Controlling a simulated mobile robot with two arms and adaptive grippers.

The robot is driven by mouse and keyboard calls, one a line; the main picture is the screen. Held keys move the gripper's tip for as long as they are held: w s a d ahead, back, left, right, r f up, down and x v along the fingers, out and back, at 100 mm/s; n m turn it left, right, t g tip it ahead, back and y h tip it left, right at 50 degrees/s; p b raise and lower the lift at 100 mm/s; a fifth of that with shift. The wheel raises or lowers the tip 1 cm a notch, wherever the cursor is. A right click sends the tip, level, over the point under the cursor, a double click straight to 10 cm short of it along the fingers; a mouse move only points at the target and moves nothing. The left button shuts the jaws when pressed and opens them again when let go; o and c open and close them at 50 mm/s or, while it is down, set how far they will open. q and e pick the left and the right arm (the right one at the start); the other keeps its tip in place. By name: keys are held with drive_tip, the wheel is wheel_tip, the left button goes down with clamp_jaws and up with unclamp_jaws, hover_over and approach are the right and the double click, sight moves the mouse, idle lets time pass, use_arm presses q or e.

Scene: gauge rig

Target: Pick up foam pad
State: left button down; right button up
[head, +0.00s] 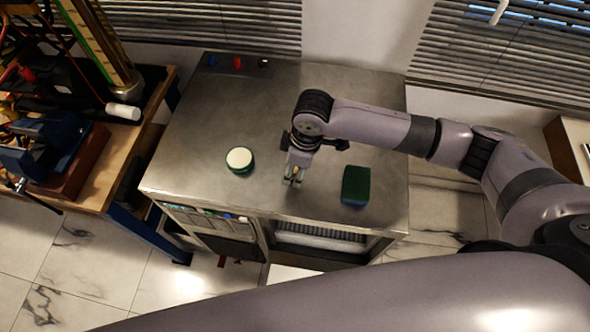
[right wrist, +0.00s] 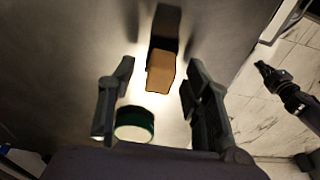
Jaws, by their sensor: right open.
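A tan-brown block (right wrist: 161,72), which I take for the foam pad, stands on the metal bench top in the right wrist view. It lies ahead of and between the two fingers of my right gripper (right wrist: 158,88), with gaps on both sides. In the head view my right gripper (head: 293,178) points down over the middle of the bench, and it largely hides what is beneath it. It is open and holds nothing. Part of what looks like my left gripper (right wrist: 280,85) shows at the right of the wrist view; its jaw state is unclear.
A round green piece with a cream top (head: 239,160) sits left of the right gripper. A dark green rectangular block (head: 356,185) sits to its right. The metal bench (head: 205,125) is otherwise mostly clear. A wooden workbench with a blue vise (head: 45,140) stands at the left.

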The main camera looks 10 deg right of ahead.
drive_tip(key=shift+f, duration=0.2)
clamp_jaws()
idle(0.5)
